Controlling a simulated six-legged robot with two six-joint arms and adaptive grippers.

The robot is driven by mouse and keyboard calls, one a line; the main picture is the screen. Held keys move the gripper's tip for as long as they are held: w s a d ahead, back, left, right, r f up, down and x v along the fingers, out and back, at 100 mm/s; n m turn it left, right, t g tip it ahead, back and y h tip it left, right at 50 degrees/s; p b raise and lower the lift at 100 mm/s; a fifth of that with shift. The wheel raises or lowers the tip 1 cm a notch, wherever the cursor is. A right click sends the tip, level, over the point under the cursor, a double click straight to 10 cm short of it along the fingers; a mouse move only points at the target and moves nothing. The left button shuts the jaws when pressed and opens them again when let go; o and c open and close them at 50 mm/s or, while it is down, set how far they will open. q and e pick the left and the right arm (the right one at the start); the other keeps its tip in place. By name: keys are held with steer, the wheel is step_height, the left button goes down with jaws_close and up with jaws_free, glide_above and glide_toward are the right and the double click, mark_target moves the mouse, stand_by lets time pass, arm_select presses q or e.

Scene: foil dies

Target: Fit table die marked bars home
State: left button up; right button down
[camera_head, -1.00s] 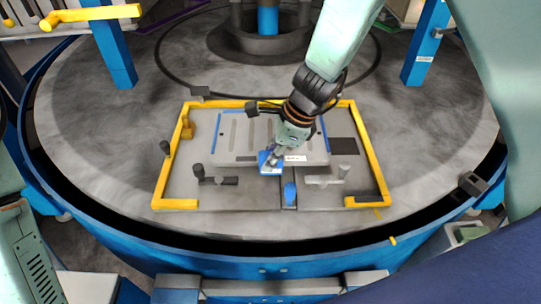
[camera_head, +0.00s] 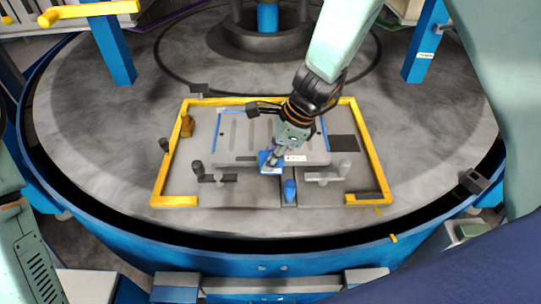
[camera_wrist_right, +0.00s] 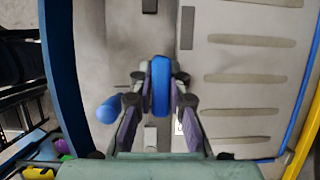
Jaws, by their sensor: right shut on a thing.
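The die is a grey plate (camera_head: 238,133) with several long raised bars or slots, lying inside the yellow frame (camera_head: 172,160) on the round grey table. In the right wrist view the plate (camera_wrist_right: 245,98) fills the right side. My right gripper (camera_head: 271,161) is at the plate's front edge, shut on a blue handle (camera_wrist_right: 161,85) that stands between its fingers. The fingers hide part of the handle and the edge under it. I cannot tell whether the plate is fully seated. My left gripper is out of view.
A blue knob (camera_head: 290,190) stands just in front of the plate.

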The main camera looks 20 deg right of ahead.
steer(key=shift+w+f+b, duration=0.1)
steer(key=shift+f+b, duration=0.7)
steer(key=shift+f, duration=0.25)
steer(key=c, duration=1.2)
jaws_free()
steer(key=shift+s, duration=0.2)
steer(key=v, duration=1.2)
